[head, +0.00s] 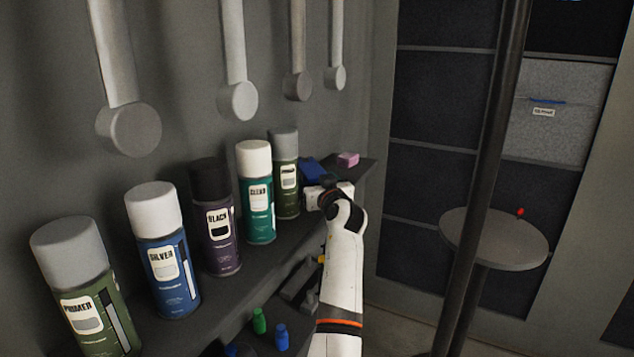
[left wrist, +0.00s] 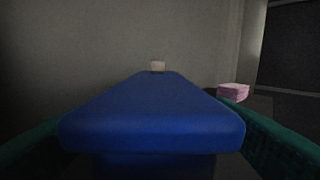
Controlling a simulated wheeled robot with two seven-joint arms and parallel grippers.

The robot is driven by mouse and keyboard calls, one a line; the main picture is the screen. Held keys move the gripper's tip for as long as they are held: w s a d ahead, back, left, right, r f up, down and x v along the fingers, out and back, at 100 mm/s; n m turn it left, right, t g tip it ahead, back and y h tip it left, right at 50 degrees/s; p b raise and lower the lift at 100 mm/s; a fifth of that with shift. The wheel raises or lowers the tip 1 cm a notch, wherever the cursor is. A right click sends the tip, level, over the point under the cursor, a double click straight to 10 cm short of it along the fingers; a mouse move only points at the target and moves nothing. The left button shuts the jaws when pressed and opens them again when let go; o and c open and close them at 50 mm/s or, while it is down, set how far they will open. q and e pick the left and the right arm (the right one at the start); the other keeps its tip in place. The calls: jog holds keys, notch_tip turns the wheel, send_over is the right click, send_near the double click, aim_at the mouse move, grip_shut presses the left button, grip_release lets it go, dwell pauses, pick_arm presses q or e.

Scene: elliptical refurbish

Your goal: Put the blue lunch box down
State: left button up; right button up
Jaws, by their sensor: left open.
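The blue lunch box (head: 311,168) lies at the far end of the dark shelf (head: 262,268), beyond the row of spray cans. My left gripper (head: 322,187) is at its near side, and the white wrist hides part of the box. In the left wrist view the blue lunch box (left wrist: 150,112) fills the middle, pointing away from me. The green fingers of my left gripper (left wrist: 152,125) are spread on either side of it, open. I cannot tell whether either finger touches it. My right gripper is not in view.
Several spray cans, among them a teal one (head: 256,195) and a green one (head: 286,175), line the shelf left of my arm. A pink block (head: 348,159) sits past the lunch box near the shelf's end. A dark pole (head: 487,150) and a round table (head: 494,238) stand to the right.

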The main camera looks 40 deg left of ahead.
pick_arm(q)
jog(key=b+v, duration=0.2)
jog(key=v, duration=1)
